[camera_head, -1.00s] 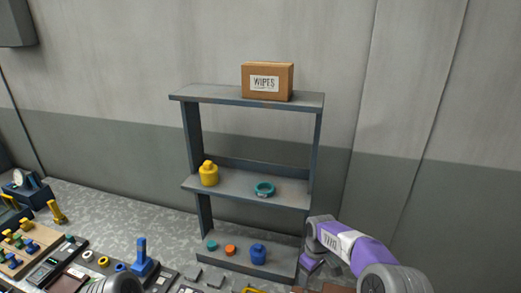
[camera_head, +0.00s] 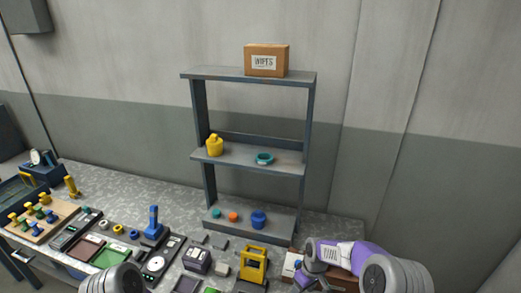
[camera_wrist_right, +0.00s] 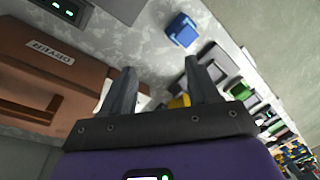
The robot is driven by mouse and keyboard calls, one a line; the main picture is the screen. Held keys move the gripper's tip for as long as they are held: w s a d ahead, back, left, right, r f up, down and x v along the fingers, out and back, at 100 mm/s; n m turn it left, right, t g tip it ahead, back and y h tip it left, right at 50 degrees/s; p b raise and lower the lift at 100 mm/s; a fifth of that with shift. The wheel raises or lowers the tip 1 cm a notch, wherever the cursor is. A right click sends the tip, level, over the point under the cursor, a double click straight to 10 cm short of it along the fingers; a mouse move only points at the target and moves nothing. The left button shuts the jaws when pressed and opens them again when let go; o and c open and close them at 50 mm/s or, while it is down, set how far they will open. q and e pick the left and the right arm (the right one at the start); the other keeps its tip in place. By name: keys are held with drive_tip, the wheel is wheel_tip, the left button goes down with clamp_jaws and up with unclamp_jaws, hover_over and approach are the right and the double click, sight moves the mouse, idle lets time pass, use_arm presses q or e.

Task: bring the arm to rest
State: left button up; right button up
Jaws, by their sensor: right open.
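My right arm, purple and grey, comes in at the lower right of the head view. Its gripper shows in the right wrist view (camera_wrist_right: 160,80) with two dark fingers spread apart and nothing held between them. Part of a yellow thing (camera_wrist_right: 180,101) shows behind the fingers. Of my left arm only a grey link shows at the bottom of the head view; its gripper is out of view.
A grey shelf (camera_head: 250,155) stands at the back with a wipes box (camera_head: 266,61), a yellow jar (camera_head: 214,146), a teal ring (camera_head: 264,158) and a blue pot (camera_head: 258,219). A yellow holder (camera_head: 253,266) stands near my right gripper. The table's left holds a wooden peg board (camera_head: 42,222) and several devices.

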drive_tip(key=s+a+f+m+y, duration=0.1)
drive_tip(key=s+f+m, duration=0.25)
drive_tip(key=s, duration=0.55)
drive_tip(key=s+a+f+m+t+y, duration=0.1)
drive_tip(key=s+a+f+m, duration=0.15)
drive_tip(key=s+f, duration=0.45)
drive_tip(key=s+a+f+m, duration=0.1)
drive_tip(key=s+f+m, duration=0.15)
drive_tip(key=s, duration=0.85)
use_arm(q)
wheel_tip(320, 180, down, 10)
drive_tip(key=b, duration=1)
drive_tip(key=shift+s+r, duration=0.15)
drive_tip(key=shift+s, duration=0.25)
use_arm(e)
wheel_tip(320, 180, down, 9)
drive_tip(key=w, duration=0.1)
drive_tip(key=shift+m, duration=0.35)
drive_tip(key=shift+f, duration=0.1)
